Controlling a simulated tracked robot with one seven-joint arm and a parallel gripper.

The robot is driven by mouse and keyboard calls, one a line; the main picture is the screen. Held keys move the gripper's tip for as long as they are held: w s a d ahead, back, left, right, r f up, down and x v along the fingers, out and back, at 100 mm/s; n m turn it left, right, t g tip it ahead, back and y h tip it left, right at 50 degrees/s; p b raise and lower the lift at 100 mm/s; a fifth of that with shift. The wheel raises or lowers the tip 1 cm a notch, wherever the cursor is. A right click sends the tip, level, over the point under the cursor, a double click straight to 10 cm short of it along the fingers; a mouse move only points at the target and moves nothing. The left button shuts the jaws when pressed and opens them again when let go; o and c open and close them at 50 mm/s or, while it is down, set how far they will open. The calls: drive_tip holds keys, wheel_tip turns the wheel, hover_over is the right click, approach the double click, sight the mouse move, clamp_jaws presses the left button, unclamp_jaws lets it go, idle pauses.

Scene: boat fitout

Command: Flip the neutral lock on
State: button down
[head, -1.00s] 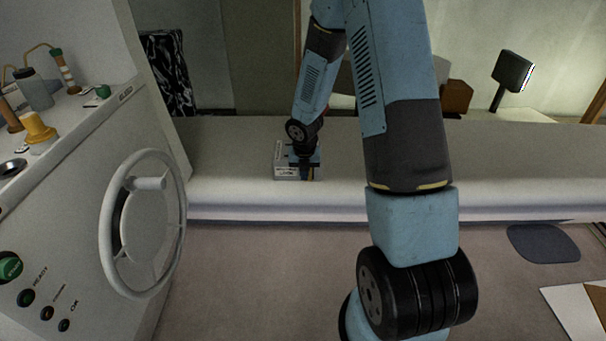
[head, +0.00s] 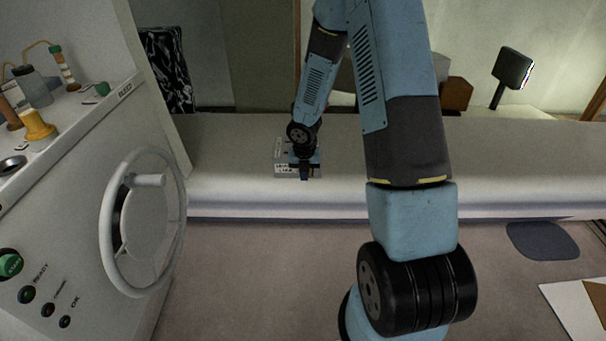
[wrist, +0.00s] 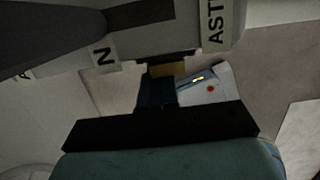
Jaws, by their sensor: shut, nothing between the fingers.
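A small light-grey control box (head: 284,168) with printed labels sits on the white ledge, partly covered by my gripper (head: 304,176). In the wrist view the box (wrist: 125,45) fills the top, with an "N" label (wrist: 104,56) and an "ASTERN" label partly cut off (wrist: 216,25). A dark lever-like part (wrist: 50,38) crosses the upper left. My gripper (wrist: 156,92) is shut and empty, its tips close to the box's lower edge by a small brownish piece (wrist: 167,70). I cannot tell whether they touch, or which part is the neutral lock.
A white console with a handwheel (head: 142,222) and several buttons stands at the left. The ledge (head: 430,155) is clear to the right of the box. A dark mat (head: 543,242) lies on the floor at the right.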

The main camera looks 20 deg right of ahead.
drive_tip(key=shift+w+d+r, duration=0.15)
drive_tip(key=shift+w+r, duration=0.05)
drive_tip(key=shift+w, duration=0.1)
drive_tip(key=shift+r, duration=0.7)
drive_tip(key=shift+s, duration=0.1)
drive_tip(key=s+a+r, duration=0.2)
drive_tip(key=s+r, duration=0.4)
drive_tip(key=r, duration=0.4)
drive_tip(key=shift+s+r, duration=0.25)
drive_tip(key=shift+r, duration=0.1)
drive_tip(key=shift+a, duration=0.1)
drive_tip(key=shift+w+d+r, duration=0.2)
drive_tip(key=shift+d, duration=0.25)
drive_tip(key=shift+w+d+r, duration=0.15)
drive_tip(key=shift+d, duration=0.25)
